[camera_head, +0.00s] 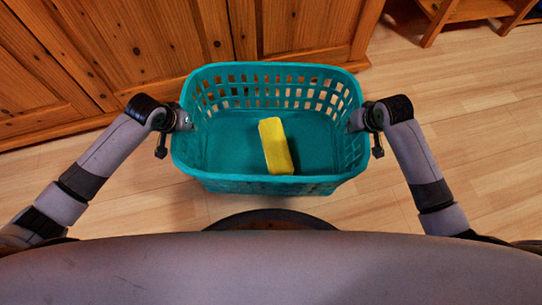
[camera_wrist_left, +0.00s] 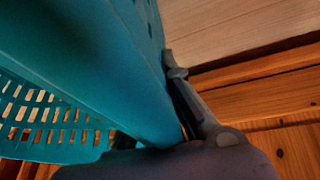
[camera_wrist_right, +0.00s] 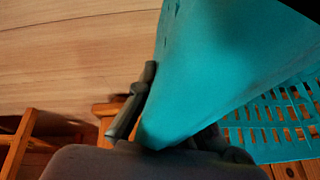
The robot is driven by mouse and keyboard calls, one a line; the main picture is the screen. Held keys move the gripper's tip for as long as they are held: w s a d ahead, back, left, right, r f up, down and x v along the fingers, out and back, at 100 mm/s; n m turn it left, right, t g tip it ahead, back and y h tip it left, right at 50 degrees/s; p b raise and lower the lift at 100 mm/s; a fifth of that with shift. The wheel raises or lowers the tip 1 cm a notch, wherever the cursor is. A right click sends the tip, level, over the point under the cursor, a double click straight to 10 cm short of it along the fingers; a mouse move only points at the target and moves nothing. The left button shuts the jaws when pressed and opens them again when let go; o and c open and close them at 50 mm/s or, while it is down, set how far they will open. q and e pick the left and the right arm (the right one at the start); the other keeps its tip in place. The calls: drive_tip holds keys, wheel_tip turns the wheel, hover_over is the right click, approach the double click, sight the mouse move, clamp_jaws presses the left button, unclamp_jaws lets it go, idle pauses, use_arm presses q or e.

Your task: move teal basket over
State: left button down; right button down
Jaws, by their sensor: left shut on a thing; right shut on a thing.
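The teal basket (camera_head: 270,186) is in the middle of the head view, with slotted walls and an open top. A yellow block (camera_head: 276,146) lies inside on its floor. My left gripper (camera_head: 184,118) is shut on the basket's left side wall, and my right gripper (camera_head: 358,119) is shut on its right side wall. The basket wall fills much of the left wrist view (camera_wrist_left: 110,65) and the right wrist view (camera_wrist_right: 205,75), between the fingers. The fingertips are partly hidden by the basket in the head view. Whether the basket touches the floor is unclear.
A wooden cabinet (camera_head: 150,45) with panelled doors stands just behind the basket. A wooden piece of furniture with legs (camera_head: 450,12) is at the top right. The plank floor (camera_head: 470,110) is clear on the right.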

use_arm(q)
drive_tip(key=shift+a+f, duration=0.1)
drive_tip(key=shift+f, duration=0.3)
use_arm(e)
drive_tip(key=shift+d+f, duration=0.1)
drive_tip(key=shift+f, duration=0.3)
use_arm(q)
drive_tip(key=c, duration=1.8)
unclamp_jaws()
drive_tip(key=shift+r, duration=0.1)
use_arm(e)
drive_tip(key=c, duration=1.8)
unclamp_jaws()
use_arm(q)
drive_tip(key=shift+r, duration=0.1)
use_arm(e)
drive_tip(key=shift+r, duration=0.1)
drive_tip(key=shift+s+r, duration=0.1)
drive_tip(key=shift+r, duration=0.1)
use_arm(q)
drive_tip(key=v, duration=1.1)
drive_tip(key=shift+s+r, duration=0.25)
drive_tip(key=shift+r, duration=0.1)
use_arm(e)
drive_tip(key=v, duration=1.1)
drive_tip(key=shift+s+r, duration=0.2)
drive_tip(key=shift+r, duration=0.05)
